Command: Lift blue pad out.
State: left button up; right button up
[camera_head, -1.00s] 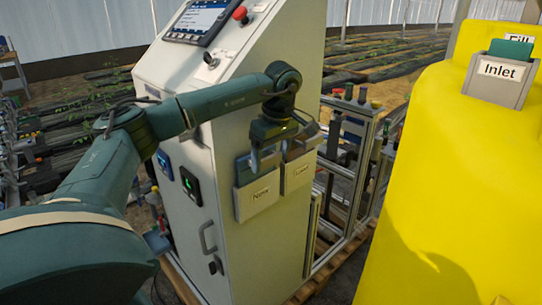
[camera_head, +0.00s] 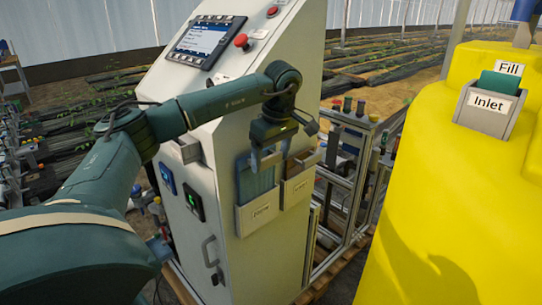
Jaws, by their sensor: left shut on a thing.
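The blue pad (camera_head: 256,187) is a flat teal-blue slab standing upright at the left pocket (camera_head: 256,218) on the front of the white cabinet. My left gripper (camera_head: 265,165) points down and is shut on the pad's upper part. Much of the pad shows above the pocket rim. Its lower end meets the rim, and anything below is hidden by the pocket wall. The label on this pocket is too blurred to read surely. The right pocket (camera_head: 297,190) beside it has a brownish inside. My right gripper is not in view.
The cabinet carries a screen (camera_head: 206,40), a red button (camera_head: 241,41) and a door handle (camera_head: 209,252). A yellow tank (camera_head: 440,190) with a holder labelled Inlet (camera_head: 486,110) stands at right. A metal frame (camera_head: 350,180) with coloured knobs is behind the cabinet.

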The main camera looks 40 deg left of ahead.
pick_arm(q)
jog(key=shift+r+p, duration=0.7)
jog(key=shift+r, duration=0.25)
jog(key=shift+r+p, duration=1.65)
jog(key=shift+r, duration=0.05)
jog(key=shift+r+p, duration=0.35)
jog(key=shift+r, duration=0.05)
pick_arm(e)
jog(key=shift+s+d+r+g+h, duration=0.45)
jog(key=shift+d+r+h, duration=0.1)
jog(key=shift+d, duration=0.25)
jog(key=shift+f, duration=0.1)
pick_arm(q)
jog(key=shift+f, duration=0.1)
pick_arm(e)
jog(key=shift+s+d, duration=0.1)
